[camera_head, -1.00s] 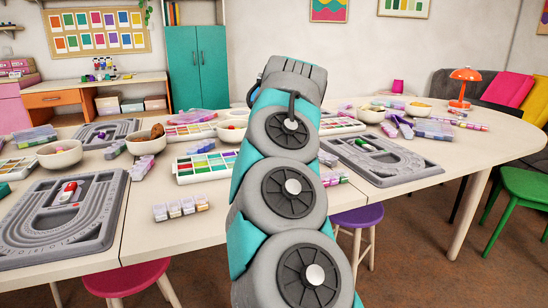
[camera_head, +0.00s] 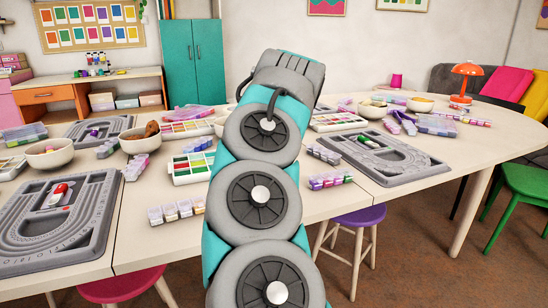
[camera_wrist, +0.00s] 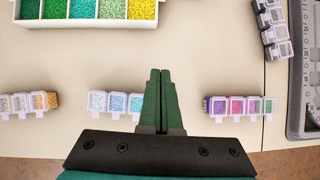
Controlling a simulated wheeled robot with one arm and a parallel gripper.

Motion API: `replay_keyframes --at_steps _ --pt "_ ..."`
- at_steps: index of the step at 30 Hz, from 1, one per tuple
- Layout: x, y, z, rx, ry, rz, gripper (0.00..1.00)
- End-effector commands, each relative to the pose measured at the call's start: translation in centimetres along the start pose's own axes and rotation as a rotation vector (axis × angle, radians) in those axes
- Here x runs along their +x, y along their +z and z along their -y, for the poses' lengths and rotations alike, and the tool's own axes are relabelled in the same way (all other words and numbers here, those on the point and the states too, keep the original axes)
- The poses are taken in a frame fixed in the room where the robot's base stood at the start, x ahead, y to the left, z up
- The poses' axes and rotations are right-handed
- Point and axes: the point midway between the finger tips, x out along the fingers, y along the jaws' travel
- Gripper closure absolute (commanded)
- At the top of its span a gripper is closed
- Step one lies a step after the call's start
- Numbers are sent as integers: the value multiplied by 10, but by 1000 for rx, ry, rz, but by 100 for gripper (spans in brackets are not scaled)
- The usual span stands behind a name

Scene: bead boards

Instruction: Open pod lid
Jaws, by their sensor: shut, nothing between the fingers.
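My gripper (camera_wrist: 160,73) is shut and empty in the wrist view, pointing over the pale table. A row of clear bead pods with white and blue beads (camera_wrist: 115,102) lies just left of its fingers. Another row with purple, pink and green beads (camera_wrist: 238,107) lies to the right, apart from the fingers. A third row with silver and gold beads (camera_wrist: 28,104) lies at the far left, and shows in the head view (camera_head: 176,212). The pod lids look closed, but are too small to be sure. My arm hides the gripper in the head view.
A white bead tray (camera_wrist: 85,21) lies beyond the fingers. A grey bead board (camera_wrist: 296,125) and more pods (camera_wrist: 272,30) are at the right. Another bead board (camera_head: 62,258) lies at the left in the head view. Bare table separates the pod rows.

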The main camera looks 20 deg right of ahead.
Motion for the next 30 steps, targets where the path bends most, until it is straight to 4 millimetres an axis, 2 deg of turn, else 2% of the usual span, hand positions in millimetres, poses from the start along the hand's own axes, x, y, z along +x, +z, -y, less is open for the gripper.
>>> replay_keyframes --at_steps 8,24,30 --pt "1 -1 1 2 -1 -5 100" --pt "-16 9 0 1 -1 2 100" --pt "-22 24 -2 -1 -1 3 100"
